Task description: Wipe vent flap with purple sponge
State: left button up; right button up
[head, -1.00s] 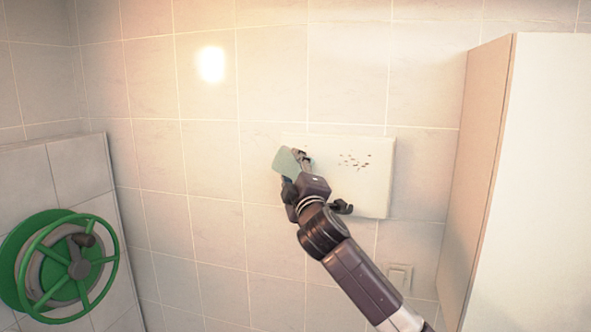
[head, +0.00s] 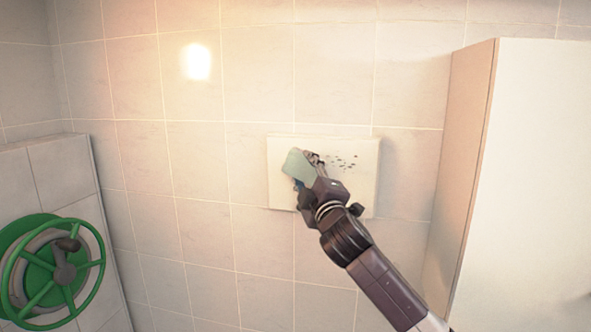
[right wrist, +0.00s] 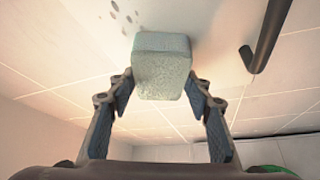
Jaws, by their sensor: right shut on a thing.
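The vent flap (head: 366,180) is a white square panel on the tiled wall, with a cluster of dark spots (head: 343,162) right of its middle. My right gripper (head: 308,170) is in front of its left half, shut on a pale green sponge (head: 297,165); no purple sponge shows. In the right wrist view the sponge (right wrist: 162,70) sits between the two fingertips (right wrist: 164,88), with the spots (right wrist: 128,18) to its upper left. I cannot tell whether the sponge touches the flap. My forearm hides the flap's lower middle. My left gripper is out of view.
A green handwheel (head: 52,270) is at the lower left by a tiled ledge (head: 60,180). A tall white cabinet (head: 530,180) stands at the right. A dark bent bar (right wrist: 266,38) shows in the right wrist view. The wall left of the flap is clear.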

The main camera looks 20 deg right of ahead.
jog(key=shift+s+d, duration=1.15)
jog(key=shift+d, duration=0.6)
jog(key=shift+s+d, duration=1.15)
jog(key=shift+d, duration=0.6)
jog(key=shift+s+d, duration=1.15)
jog(key=shift+d, duration=0.6)
jog(key=shift+s+d, duration=0.45)
jog(key=shift+d, duration=0.15)
jog(key=shift+w+a, duration=1.3)
jog(key=shift+a, duration=0.6)
jog(key=shift+w+a, duration=1.25)
jog(key=shift+a, duration=0.7)
jog(key=shift+w+a, duration=1.3)
jog(key=shift+a, duration=0.6)
jog(key=shift+w+a+r, duration=0.1)
jog(key=shift+w+a, duration=0.3)
jog(key=shift+a, duration=0.2)
jog(key=shift+w+a, duration=0.4)
jog(key=shift+a, duration=0.2)
jog(key=shift+w+a, duration=0.55)
jog(key=shift+a, duration=0.25)
jog(key=shift+w+a, duration=0.55)
jog(key=shift+a, duration=0.2)
